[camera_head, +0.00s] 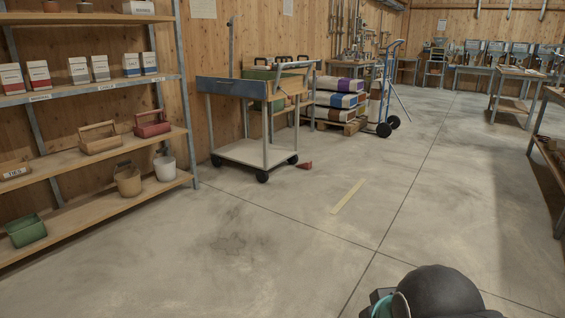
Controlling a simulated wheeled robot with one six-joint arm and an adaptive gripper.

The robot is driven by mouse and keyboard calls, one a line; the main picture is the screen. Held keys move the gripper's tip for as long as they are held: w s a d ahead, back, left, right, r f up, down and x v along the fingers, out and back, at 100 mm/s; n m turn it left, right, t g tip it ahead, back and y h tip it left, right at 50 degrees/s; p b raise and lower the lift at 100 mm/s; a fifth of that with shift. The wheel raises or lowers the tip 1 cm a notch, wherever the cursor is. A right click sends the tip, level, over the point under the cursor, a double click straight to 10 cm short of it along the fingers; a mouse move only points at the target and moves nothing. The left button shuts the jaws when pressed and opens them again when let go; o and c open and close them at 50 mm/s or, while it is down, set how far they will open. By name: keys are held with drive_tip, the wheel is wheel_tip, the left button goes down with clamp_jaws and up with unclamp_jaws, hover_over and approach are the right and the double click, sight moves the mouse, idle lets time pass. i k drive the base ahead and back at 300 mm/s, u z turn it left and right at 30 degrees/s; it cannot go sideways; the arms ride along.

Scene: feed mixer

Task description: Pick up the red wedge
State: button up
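A small red object (305,165), which looks like the red wedge, lies on the concrete floor. It is just right of the wheeled cart's front right wheel and well ahead of me. It is too small in the picture to show its exact shape. Part of my own arm, dark and rounded with a teal ring, shows at the bottom right edge. My gripper's fingers are not in view.
A wheeled cart (241,152) stands beside the wedge. Stacked sacks on a pallet (354,128) and a blue hand truck (383,110) are behind. Shelving (85,152) lines the left, and a bench (552,160) stands at right. The floor (275,235) between is clear.

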sight(307, 165)
drive_tip(key=z, duration=0.2)
drive_tip(key=i, duration=5.8)
drive_tip(key=u, duration=0.15)
